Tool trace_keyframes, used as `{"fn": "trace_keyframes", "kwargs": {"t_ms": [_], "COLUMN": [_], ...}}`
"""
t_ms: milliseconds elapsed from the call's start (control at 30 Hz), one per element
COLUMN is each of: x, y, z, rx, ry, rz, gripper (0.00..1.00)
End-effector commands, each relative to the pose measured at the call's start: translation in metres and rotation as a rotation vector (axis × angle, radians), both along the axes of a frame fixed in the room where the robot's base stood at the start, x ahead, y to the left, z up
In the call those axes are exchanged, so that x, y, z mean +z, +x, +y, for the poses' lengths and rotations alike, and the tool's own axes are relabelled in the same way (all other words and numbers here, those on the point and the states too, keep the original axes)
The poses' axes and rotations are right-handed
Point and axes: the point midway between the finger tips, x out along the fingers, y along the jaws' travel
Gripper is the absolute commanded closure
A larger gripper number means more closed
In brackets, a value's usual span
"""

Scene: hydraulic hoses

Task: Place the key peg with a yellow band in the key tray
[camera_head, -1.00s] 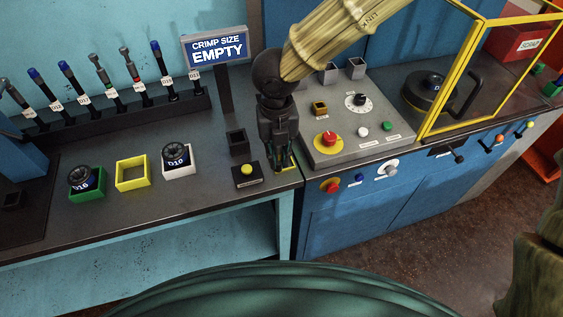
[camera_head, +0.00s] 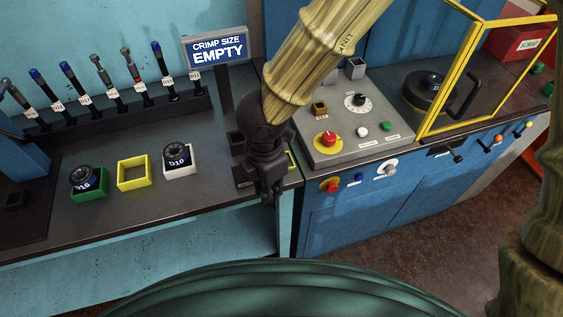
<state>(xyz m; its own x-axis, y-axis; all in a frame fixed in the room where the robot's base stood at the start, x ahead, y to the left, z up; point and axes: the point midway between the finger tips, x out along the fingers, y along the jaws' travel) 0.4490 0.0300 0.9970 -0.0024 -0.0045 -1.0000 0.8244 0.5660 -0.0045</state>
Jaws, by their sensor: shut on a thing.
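My gripper (camera_head: 268,197) points down over the front edge of the bench, left of the grey control panel. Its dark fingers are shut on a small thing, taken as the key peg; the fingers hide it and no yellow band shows. A yellow-edged tray (camera_head: 292,160) lies just right of my gripper, mostly hidden behind it. I cannot tell for sure that it is the key tray. Another dark square holder (camera_head: 235,137) stands behind my gripper, partly covered.
The control panel (camera_head: 345,118) has a red knob, a dial and buttons. A yellow-framed guard (camera_head: 447,85) stands right of it. Green, yellow (camera_head: 133,173) and white trays sit at left; the yellow one is empty. A tool rack (camera_head: 115,110) and the "CRIMP SIZE EMPTY" sign (camera_head: 216,48) stand behind.

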Motion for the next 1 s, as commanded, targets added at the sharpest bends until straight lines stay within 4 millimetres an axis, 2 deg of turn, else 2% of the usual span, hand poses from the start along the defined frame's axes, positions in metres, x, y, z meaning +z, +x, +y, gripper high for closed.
{"fn": "trace_keyframes", "kwargs": {"t_ms": [167,800,1000], "x": [0.001,-0.009,-0.014], "y": [0.007,0.129,0.152], "z": [-0.001,-0.027,-0.031], "rx": [-0.034,-0.036,-0.032], "ry": [0.001,0.001,0.001], "rz": [0.0,0.0,0.0], "gripper": [1.0,1.0,1.0]}}
